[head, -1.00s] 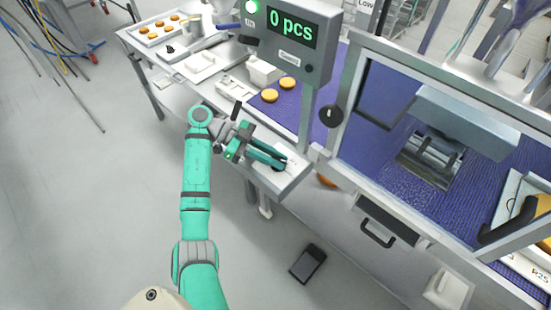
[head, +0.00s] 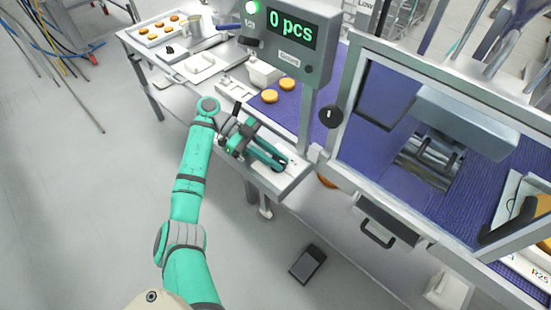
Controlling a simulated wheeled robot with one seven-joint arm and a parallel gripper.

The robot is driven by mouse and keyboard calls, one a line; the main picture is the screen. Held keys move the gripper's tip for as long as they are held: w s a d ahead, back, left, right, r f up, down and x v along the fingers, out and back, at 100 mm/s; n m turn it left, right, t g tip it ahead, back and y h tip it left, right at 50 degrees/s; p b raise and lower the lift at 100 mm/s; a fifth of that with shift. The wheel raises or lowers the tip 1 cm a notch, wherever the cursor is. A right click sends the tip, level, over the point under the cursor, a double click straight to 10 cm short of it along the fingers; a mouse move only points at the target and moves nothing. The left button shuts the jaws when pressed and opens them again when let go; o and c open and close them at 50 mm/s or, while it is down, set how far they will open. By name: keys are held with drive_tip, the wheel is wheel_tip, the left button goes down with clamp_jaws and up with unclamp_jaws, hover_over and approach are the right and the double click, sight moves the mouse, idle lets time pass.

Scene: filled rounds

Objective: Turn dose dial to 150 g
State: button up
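My gripper (head: 283,166) has teal fingers and lies low over a pale control panel (head: 293,178) at the front edge of the bench. A dark part shows at the fingertips. I cannot tell if it is a dial between the fingers or part of the gripper, and the fingers hide much of the panel. No 150 g mark is readable. A round black knob (head: 331,116) with a small white mark sits on the machine's frame post, up and right of my gripper and apart from it. A grey display (head: 290,36) above reads "0 pcs" in green.
Two round buns (head: 270,96) lie on the blue belt (head: 318,125) behind my gripper. A framed guard (head: 345,95) stands to the right. A tray of buns (head: 163,28) is at the far left. A dark device (head: 308,264) lies on the floor.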

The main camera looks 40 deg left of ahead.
drive_tip(key=o, duration=0.3)
drive_tip(key=shift+d, duration=0.15)
drive_tip(key=shift+a+r, duration=0.1)
drive_tip(key=shift+a, duration=0.1)
drive_tip(key=v, duration=1)
drive_tip(key=shift+a, duration=0.25)
